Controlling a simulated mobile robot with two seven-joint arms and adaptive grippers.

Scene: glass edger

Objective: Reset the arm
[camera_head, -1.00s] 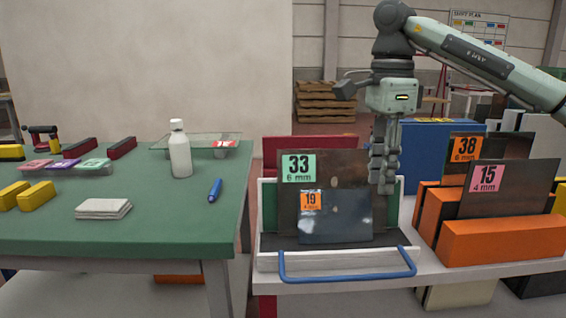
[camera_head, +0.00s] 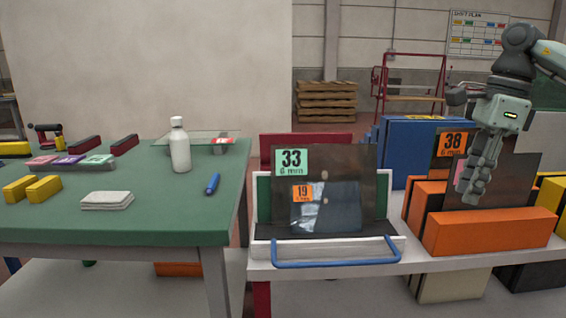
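My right gripper (camera_head: 474,198) hangs down at the right, in front of the dark pane with the pink label (camera_head: 515,180), and hides most of that label. Its fingers look close together, but I cannot make out whether they are open or shut. No object shows in it. My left gripper is not in view. A glass pane labelled 33 (camera_head: 360,165) and a smaller pane labelled 19 (camera_head: 340,210) stand in a white tray (camera_head: 325,252) with a blue handle, left of the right gripper.
Orange blocks (camera_head: 490,232) and a pane labelled 38 (camera_head: 452,143) surround the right gripper's area. The green table (camera_head: 140,215) at left holds a white bottle (camera_head: 180,150), a blue marker (camera_head: 212,184) and folded cloths (camera_head: 107,200). Blue panels (camera_head: 405,140) stand behind the tray.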

